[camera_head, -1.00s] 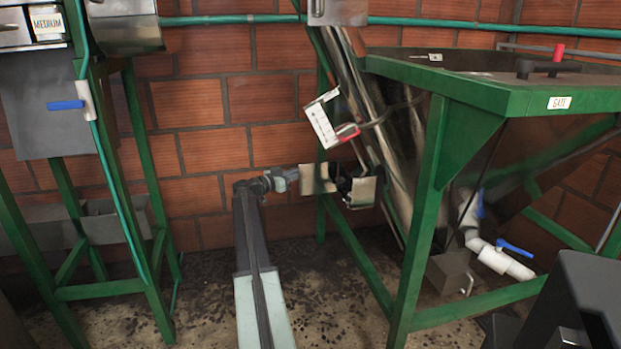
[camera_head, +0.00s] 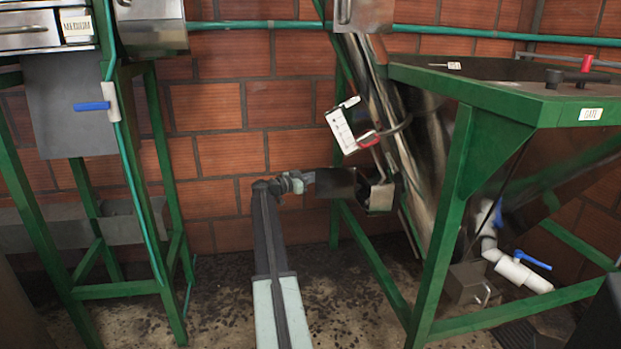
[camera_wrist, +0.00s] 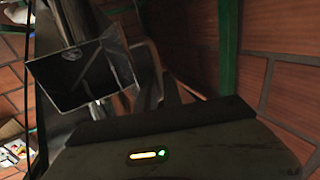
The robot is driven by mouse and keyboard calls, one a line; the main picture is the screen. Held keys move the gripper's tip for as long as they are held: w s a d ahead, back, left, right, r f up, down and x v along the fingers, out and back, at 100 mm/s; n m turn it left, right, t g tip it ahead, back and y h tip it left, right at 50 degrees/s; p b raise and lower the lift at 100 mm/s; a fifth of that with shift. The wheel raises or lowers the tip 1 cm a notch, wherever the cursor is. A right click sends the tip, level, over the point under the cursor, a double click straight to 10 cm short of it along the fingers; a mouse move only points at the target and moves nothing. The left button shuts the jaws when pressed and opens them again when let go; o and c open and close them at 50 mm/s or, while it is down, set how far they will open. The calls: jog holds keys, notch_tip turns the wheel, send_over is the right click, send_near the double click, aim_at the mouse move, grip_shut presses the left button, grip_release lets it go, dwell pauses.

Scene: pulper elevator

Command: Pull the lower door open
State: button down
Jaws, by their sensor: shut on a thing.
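The lower door (camera_head: 336,184) is a small metal plate at the foot of the slanted elevator.
A white switch box (camera_head: 341,130) with a red part hangs above the door. The green frame (camera_head: 455,190) of the hopper stands to the right, and another green stand (camera_head: 165,170) to the left. White pipes with a blue valve (camera_head: 533,260) sit low right. Floor between stands is open.

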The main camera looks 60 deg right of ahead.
jog(key=c, duration=1.8)
grip_release()
jog(key=shift+s+d+r, duration=0.1)
jog(key=shift+s+d, duration=0.05)
jog(key=shift+d, duration=0.4)
jog(key=shift+s+d+r, duration=0.1)
jog(key=shift+d, duration=0.45)
jog(key=shift+o, duration=0.2)
jog(key=shift+w+a, duration=0.1)
jog(key=shift+w, duration=0.05)
jog(key=v, duration=1)
jog(key=shift+f, duration=0.2)
